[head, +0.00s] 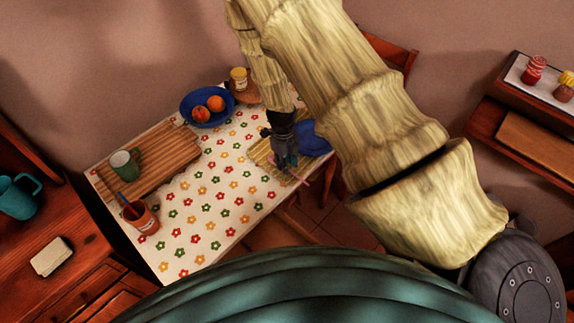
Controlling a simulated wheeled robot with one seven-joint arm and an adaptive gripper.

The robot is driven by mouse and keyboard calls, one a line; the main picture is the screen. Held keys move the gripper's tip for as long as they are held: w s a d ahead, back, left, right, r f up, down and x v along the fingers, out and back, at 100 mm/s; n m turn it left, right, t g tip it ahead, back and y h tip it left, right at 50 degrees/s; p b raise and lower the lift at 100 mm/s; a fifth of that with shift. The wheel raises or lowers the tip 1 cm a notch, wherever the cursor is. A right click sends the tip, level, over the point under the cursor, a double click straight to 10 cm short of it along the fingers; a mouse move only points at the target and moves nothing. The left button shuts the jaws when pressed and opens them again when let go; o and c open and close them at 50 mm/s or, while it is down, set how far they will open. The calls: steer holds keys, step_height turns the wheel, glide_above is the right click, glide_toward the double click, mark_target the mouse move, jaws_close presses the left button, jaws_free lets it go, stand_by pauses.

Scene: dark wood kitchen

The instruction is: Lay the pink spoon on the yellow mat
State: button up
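The yellow mat (259,152) lies near the right edge of the flowered table and is striped like woven straw. My gripper (287,168) points down over the mat and covers much of it. A thin pink piece, which looks like part of the pink spoon (303,171), shows at the right of the fingertips, by the mat's edge. The rest of the spoon is hidden or too small to make out. I cannot tell whether the fingers are closed on it, or whether it touches the mat.
A blue plate (315,140) is right beside the gripper. A blue bowl with orange fruit (187,112) stands at the back. A terracotta pot (147,218) stands front left. The flowered cloth (205,205) is clear in the middle.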

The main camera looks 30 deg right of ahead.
step_height(320, 180, up, 11)
steer(key=b, duration=0.2)
steer(key=shift+w+a, duration=0.15)
steer(key=shift+w, duration=0.25)
steer(key=shift+f, duration=0.1)
